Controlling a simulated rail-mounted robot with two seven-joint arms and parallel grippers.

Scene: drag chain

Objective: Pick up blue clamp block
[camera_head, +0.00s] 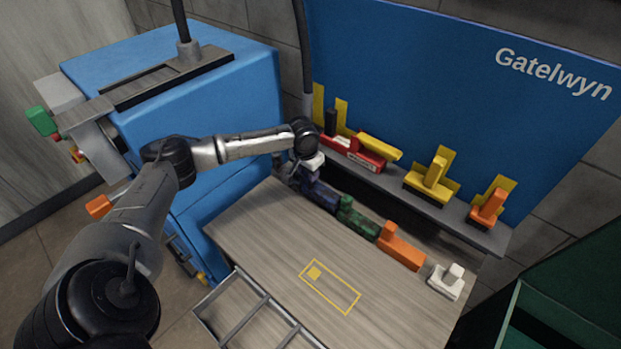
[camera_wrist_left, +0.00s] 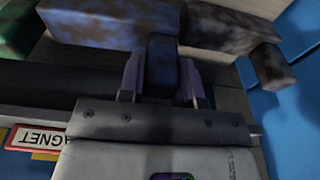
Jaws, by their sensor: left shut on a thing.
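The blue clamp block (camera_head: 318,196) stands in a row at the back edge of the wooden table, with worn, dark patches on its blue paint. In the left wrist view its long body (camera_wrist_left: 105,25) lies across the top, with an upright blue part (camera_wrist_left: 162,68) below it. My left gripper (camera_wrist_left: 162,80) is shut on that upright part, one finger on each side. In the head view my left gripper (camera_head: 301,172) is at the far left end of the row, partly hidden by my wrist. My right gripper is not in view.
A green block (camera_head: 357,219), an orange block (camera_head: 401,247) and a white block (camera_head: 446,281) continue the row rightward. A dark block (camera_wrist_left: 225,32) sits close beside the blue one. Above runs a shelf (camera_head: 400,188) with red, yellow and orange pieces. The yellow-outlined table area (camera_head: 345,297) is clear.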

